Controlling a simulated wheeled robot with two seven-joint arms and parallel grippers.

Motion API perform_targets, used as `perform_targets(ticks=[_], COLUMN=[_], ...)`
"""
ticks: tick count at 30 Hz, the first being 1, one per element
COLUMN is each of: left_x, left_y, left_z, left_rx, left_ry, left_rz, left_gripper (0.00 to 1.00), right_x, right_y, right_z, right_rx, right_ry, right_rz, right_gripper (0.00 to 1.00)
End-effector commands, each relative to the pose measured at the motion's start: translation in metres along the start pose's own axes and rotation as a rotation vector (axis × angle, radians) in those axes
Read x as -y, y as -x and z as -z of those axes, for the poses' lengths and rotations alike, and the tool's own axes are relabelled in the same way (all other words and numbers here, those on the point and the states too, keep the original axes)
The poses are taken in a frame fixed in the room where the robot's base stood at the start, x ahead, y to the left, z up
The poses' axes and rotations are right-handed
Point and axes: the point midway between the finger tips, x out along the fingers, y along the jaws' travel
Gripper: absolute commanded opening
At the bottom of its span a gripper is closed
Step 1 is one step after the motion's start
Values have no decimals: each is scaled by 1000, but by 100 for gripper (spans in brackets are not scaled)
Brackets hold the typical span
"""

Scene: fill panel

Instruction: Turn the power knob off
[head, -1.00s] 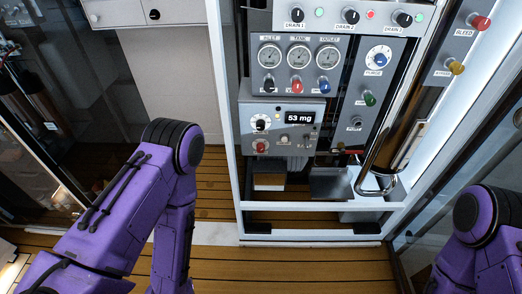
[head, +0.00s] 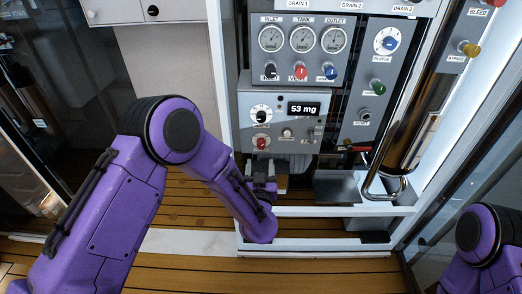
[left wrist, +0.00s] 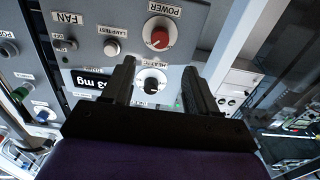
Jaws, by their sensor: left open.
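The power knob (head: 262,143) is a small red knob low on the left of the grey box in the head view. In the left wrist view, which is upside down, the red power knob (left wrist: 160,34) sits on a white dial under the label POWER. My left gripper (left wrist: 159,66) is open and empty, its two dark fingers pointing at the panel, with the red knob beyond the fingertips and apart from them. In the head view my left gripper (head: 265,186) is small and dark, below the box. My right gripper is out of view.
A black dial knob (left wrist: 152,84) shows between my left fingers. The display (head: 304,108) reads 53 mg. A small lamp-test button (head: 287,132) sits beside the power knob. The white frame post (head: 228,100) stands left of the panel, and a curved metal pipe (head: 385,186) at right.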

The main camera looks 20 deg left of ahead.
Motion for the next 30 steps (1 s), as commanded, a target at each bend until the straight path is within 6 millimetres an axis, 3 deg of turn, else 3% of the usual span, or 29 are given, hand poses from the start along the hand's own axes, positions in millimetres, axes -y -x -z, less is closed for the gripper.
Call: perform_targets(ticks=[13, 18, 25, 30], left_x=[0, 0, 0, 0], left_y=[-87, -100, -101, -101], left_z=[-2, -2, -2, -2], left_rx=[3, 5, 5, 5], left_ry=[1, -3, -3, -3], left_rz=[1, -2, -2, -3], left_gripper=[58, 58, 58, 3], right_x=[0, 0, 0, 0], right_y=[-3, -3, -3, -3], right_z=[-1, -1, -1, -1], right_rx=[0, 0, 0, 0], right_ry=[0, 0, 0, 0], right_rz=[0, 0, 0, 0], right_gripper=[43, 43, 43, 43])
